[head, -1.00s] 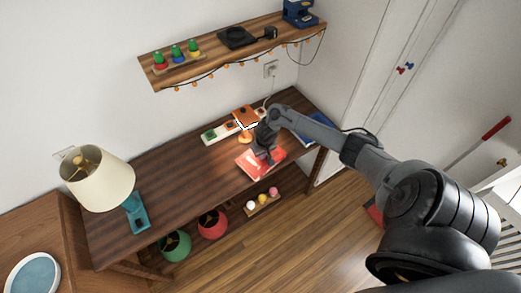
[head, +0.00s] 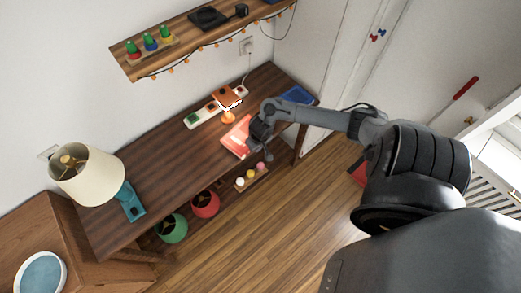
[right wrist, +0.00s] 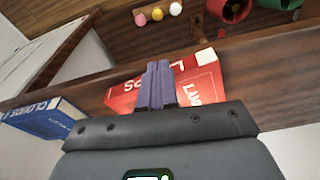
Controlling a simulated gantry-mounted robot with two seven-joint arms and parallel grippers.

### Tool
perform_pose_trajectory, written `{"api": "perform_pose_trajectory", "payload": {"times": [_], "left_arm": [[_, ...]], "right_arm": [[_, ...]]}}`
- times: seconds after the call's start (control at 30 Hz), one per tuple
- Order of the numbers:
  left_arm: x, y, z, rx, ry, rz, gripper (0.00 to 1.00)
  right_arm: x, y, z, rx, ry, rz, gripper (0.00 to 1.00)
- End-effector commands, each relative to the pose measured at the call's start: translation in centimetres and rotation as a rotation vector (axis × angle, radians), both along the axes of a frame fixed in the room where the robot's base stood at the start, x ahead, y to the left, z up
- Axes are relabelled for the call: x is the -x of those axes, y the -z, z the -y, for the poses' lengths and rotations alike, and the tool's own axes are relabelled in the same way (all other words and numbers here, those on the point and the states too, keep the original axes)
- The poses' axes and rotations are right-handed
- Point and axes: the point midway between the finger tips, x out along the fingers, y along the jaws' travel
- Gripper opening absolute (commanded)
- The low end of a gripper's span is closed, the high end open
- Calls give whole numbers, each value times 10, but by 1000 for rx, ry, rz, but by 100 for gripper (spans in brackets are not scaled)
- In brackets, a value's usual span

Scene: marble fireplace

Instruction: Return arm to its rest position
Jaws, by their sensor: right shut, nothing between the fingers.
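My right arm reaches in from the right in the head view. Its gripper (head: 262,151) is over the front edge of the desk (head: 165,160), beside a red book or box (head: 237,136). In the right wrist view the fingers of my right gripper (right wrist: 158,66) are pressed together with nothing between them. The red box with white lettering (right wrist: 197,86) shows behind them in that view; I cannot tell whether they touch it. My left gripper is in neither view.
A blue box (head: 297,96) lies at the desk's right end, also in the right wrist view (right wrist: 42,118). Coloured balls (head: 250,175) sit on the lower shelf.

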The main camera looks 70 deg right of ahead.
Motion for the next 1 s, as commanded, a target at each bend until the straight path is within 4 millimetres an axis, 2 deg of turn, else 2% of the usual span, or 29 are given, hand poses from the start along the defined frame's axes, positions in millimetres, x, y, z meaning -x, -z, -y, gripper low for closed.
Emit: {"api": "perform_pose_trajectory", "payload": {"times": [0.33, 0.43, 0.5, 0.57, 0.63, 0.67, 0.7, 0.77, 0.8, 0.87, 0.9, 1.0], "left_arm": [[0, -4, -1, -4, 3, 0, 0], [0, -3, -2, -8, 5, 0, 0], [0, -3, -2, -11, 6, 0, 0], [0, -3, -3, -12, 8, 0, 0], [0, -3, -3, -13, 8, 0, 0], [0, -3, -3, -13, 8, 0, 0], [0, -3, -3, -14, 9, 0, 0], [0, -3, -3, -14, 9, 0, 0], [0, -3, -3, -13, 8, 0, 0], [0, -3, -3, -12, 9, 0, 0], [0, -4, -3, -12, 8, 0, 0], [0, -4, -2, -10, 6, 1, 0]], "right_arm": [[24, 2, -14, -1, -1, -5, 0], [37, 12, -22, -16, 2, -27, 0], [52, 24, -36, -42, 7, -52, 0], [67, 35, -57, -78, 7, -70, 0], [82, 45, -94, -137, 4, -75, 0], [86, 47, -113, -165, 8, -66, 0], [91, 47, -140, -203, 20, -49, 0], [93, 42, -184, -250, 30, -6, 0], [93, 33, -213, -271, 23, 34, 0], [88, 11, -251, -284, -5, 103, 0], [83, -10, -271, -277, -32, 152, 0], [73, -59, -291, -224, -101, 233, 0]]}}
